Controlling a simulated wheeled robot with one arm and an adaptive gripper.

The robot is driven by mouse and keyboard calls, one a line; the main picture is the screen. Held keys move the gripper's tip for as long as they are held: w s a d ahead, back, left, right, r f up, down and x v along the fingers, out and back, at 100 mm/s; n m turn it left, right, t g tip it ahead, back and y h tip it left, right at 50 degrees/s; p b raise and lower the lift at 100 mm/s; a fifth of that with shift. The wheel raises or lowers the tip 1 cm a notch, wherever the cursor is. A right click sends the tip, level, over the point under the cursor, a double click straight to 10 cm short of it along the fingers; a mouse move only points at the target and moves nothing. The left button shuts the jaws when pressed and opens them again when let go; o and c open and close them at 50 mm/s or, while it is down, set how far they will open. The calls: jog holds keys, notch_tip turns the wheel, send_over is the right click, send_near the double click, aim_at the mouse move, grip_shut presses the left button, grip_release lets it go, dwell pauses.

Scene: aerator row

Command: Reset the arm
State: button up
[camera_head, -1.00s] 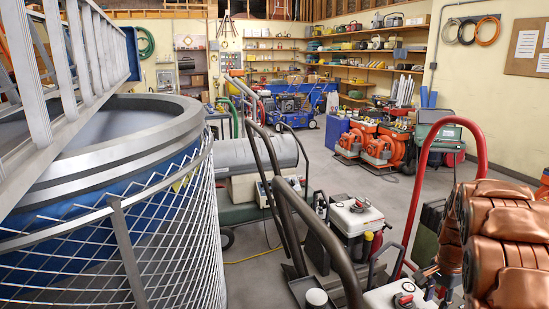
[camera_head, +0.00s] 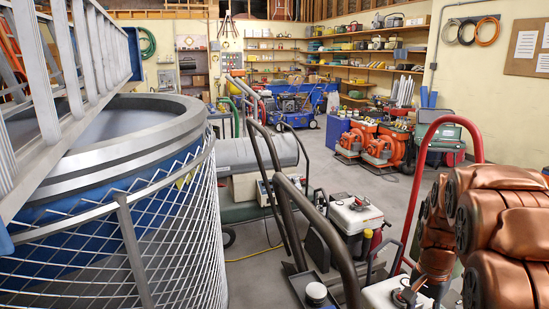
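My copper-coloured arm fills the right foreground of the head view. Its far part slants down and left, in front of the small machines on the floor. My gripper (camera_head: 409,292) seems to be the small brownish shape at the arm's low far end, over a white-topped machine. It is too small and cluttered there to see its fingers, or whether it holds anything.
A big blue round tank (camera_head: 120,140) with a mesh guard (camera_head: 170,235) and a metal ladder (camera_head: 70,70) stand close on the left. A red-handled cart (camera_head: 427,140) and white-topped machines (camera_head: 355,215) crowd the right. Grey floor (camera_head: 320,170) is open mid-room.

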jog(key=s+a+r+n+g, duration=0.15)
jog(key=s+a+n, duration=0.55)
jog(key=s, duration=0.7)
jog(key=s+a+r+n+g, duration=0.15)
jog(key=s+a+n, duration=0.25)
jog(key=s+a, duration=0.7)
notch_tip(320, 180, up, 18)
jog(key=s+d+t+p, duration=0.1)
jog(key=d+t+p, duration=0.1)
jog(key=p, duration=1.5)
jog(key=shift+s+d, duration=0.25)
jog(key=shift+d, duration=0.05)
